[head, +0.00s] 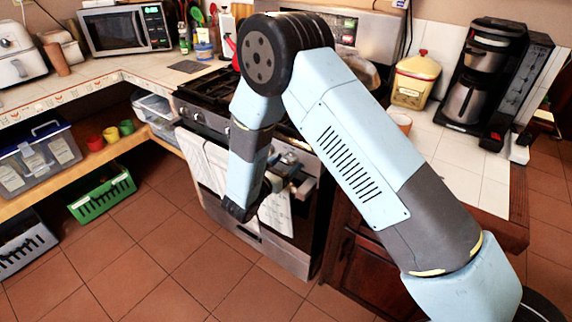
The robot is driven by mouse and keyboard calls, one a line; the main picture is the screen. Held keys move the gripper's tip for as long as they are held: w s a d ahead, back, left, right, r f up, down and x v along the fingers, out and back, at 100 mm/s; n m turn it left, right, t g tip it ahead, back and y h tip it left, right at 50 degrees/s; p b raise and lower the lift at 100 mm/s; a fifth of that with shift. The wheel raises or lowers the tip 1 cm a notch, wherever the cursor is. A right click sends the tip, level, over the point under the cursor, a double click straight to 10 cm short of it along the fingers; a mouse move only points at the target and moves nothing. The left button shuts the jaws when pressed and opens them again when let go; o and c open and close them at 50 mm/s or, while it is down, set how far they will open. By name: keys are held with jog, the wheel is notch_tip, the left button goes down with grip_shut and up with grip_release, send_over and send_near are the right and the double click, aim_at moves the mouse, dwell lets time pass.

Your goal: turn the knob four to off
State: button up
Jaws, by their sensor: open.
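The stove (213,122) stands in the middle of the head view, with control knobs along its front panel. Two knobs show at the left, one of them near the panel's left end (198,117). My arm crosses in front of the panel and hides much of its right part. I cannot tell which knob is knob four, nor its setting. My gripper (296,172) is open, close to the right part of the stove front, beside the panel and oven handle. Whether it touches a knob is too small to tell.
White towels (213,165) hang on the oven front. The right counter (462,155) holds a coffee maker (478,75) and a yellow canister (414,80). Left are a microwave (125,30) and a low shelf with bins, including a green basket (102,193). The tiled floor before the stove is clear.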

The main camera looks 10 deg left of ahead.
jog(key=shift+w+d, duration=0.1)
jog(key=shift+w, duration=0.15)
jog(key=shift+c, duration=0.2)
jog(key=c, duration=1)
